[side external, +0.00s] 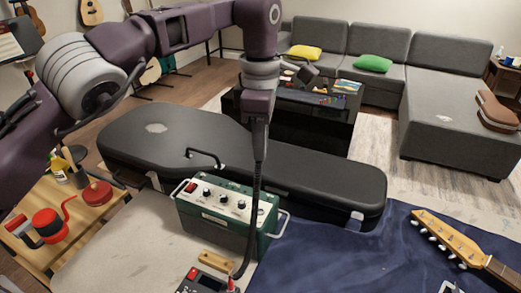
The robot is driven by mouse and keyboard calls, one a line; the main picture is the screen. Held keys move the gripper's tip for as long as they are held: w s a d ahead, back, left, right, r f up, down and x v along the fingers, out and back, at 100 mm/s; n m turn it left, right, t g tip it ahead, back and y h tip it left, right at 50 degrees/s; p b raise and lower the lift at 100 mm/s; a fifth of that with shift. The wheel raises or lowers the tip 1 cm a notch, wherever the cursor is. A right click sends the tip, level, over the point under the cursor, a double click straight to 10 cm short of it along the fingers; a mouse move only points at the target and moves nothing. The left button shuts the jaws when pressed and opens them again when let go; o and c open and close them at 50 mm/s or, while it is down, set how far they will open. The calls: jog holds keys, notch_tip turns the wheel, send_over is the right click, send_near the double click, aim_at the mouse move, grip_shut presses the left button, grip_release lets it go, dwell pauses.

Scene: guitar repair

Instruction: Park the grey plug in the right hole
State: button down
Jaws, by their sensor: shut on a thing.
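My gripper (259,152) is shut high above the right end of a green amplifier box (215,228). A dark cable (252,225) hangs from between its fingers past the box's right side to a dark pedal (205,281) at the bottom edge. The grey plug at the cable's upper end is mostly hidden by the fingers. A small wooden block (216,262) lies in front of the box, apart from my gripper; its holes are too small to make out clearly. The box's panel has a red switch, several knobs and a jack-like spot at its right.
A black guitar case (300,181) lies behind the box. A blue cloth (340,262) with a guitar headstock (447,236) covers the right side. A wooden shelf (50,245) with red items stands at left. The pale bench top is clear left of the box.

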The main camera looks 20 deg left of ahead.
notch_tip(320, 180, up, 2)
jog(key=shift+w+r, duration=0.1)
jog(key=shift+w, duration=0.05)
jog(key=shift+r, duration=0.65)
jog(key=s+a+m, duration=0.6)
jog(key=s, duration=0.4)
jog(key=shift+w+d+f, duration=0.1)
jog(key=shift+f, duration=7.4)
jog(key=shift+w+d+f, duration=0.1)
jog(key=shift+f, duration=7.4)
jog(key=shift+f, duration=0.95)
jog(key=c, duration=1.4)
grip_release()
